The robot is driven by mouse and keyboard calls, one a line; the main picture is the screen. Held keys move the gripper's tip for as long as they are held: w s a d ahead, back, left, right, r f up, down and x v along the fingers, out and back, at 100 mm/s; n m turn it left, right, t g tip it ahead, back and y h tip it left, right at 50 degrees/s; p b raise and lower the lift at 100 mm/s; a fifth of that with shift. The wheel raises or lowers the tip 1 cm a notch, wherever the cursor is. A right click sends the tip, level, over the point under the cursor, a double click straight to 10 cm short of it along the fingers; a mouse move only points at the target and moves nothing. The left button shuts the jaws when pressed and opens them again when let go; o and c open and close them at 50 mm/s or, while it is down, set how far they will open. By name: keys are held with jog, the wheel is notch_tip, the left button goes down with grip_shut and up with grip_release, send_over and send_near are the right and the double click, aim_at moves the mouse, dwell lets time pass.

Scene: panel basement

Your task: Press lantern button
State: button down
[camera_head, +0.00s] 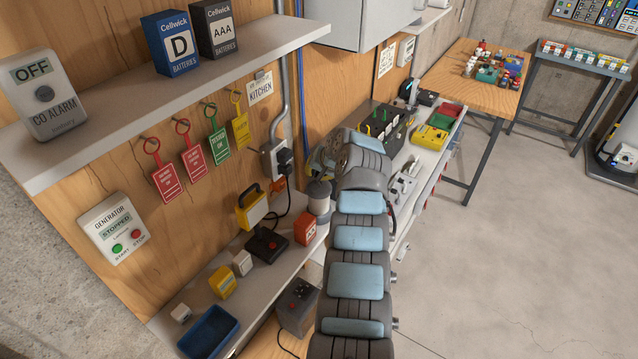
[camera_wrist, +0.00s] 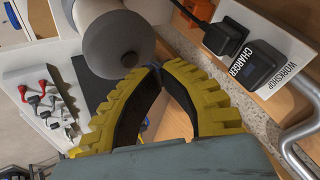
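A small upright cylinder (camera_head: 318,199) with a grey top and pale body stands at the right end of the lower shelf; it looks like a lantern. In the wrist view its round grey cap (camera_wrist: 117,45) is large and close, with a small round feature near the rim. A yellow box with a handle (camera_head: 252,208), also lantern-like, stands to its left. My gripper (camera_wrist: 152,72) has yellow-backed dark fingers whose tips meet, with nothing seen between them. The tips are close beside the cap; I cannot tell whether they touch.
A black charger (camera_wrist: 262,65) and plug sit on the wall strip right of the fingers. A grey conduit (camera_wrist: 298,145) runs nearby. Open floor lies right.

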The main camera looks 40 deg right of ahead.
jog(key=shift+f, duration=0.35)
jog(key=shift+f+b, duration=0.4)
jog(key=shift+b, duration=0.1)
dwell(0.6)
jog(key=shift+r, duration=0.85)
jog(key=shift+r, duration=2.45)
